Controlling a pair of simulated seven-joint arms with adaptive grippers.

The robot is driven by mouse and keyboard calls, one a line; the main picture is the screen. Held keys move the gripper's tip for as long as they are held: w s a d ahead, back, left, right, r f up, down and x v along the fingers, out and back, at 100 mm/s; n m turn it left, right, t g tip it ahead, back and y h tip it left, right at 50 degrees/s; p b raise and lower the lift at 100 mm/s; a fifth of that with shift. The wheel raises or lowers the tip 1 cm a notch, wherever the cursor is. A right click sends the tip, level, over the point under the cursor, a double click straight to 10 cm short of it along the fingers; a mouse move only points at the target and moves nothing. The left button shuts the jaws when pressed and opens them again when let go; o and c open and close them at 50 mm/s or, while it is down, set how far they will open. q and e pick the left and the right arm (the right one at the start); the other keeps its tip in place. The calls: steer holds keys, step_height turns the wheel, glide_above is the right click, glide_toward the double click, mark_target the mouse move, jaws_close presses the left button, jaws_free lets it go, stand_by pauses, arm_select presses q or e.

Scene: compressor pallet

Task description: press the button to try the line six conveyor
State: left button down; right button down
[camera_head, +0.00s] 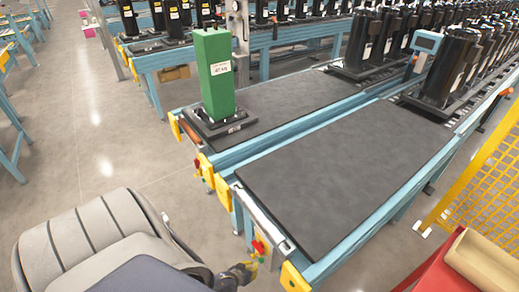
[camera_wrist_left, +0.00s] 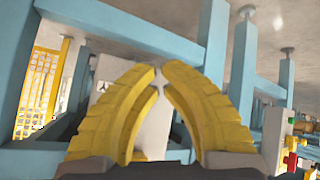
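A red button (camera_head: 258,247) sits on a small control box at the front end of the near conveyor (camera_head: 340,165). Another red control (camera_head: 198,174) is on the front end of the conveyor beside it. I cannot read which one is line six. My left gripper (camera_head: 252,266) is just below and beside the near red button, apart from it as far as I can tell. In the left wrist view its yellow fingers (camera_wrist_left: 160,72) curve together with tips nearly meeting, holding nothing. Red and green controls (camera_wrist_left: 290,160) show at that view's right edge. My right gripper is out of view.
A green block (camera_head: 214,75) stands on a black pallet on the left conveyor. Black compressors (camera_head: 450,65) line the back right. A yellow mesh fence (camera_head: 475,185) and a red object (camera_head: 450,275) are at right. Blue frame legs (camera_wrist_left: 240,75) surround my left gripper.

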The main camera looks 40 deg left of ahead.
arm_select(q)
steer(key=shift+s, duration=0.1)
stand_by(0.3)
steer(key=shift+s+a, duration=0.25)
steer(key=shift+s, duration=0.95)
steer(key=shift+s+a, duration=0.2)
steer(key=shift+s, duration=1)
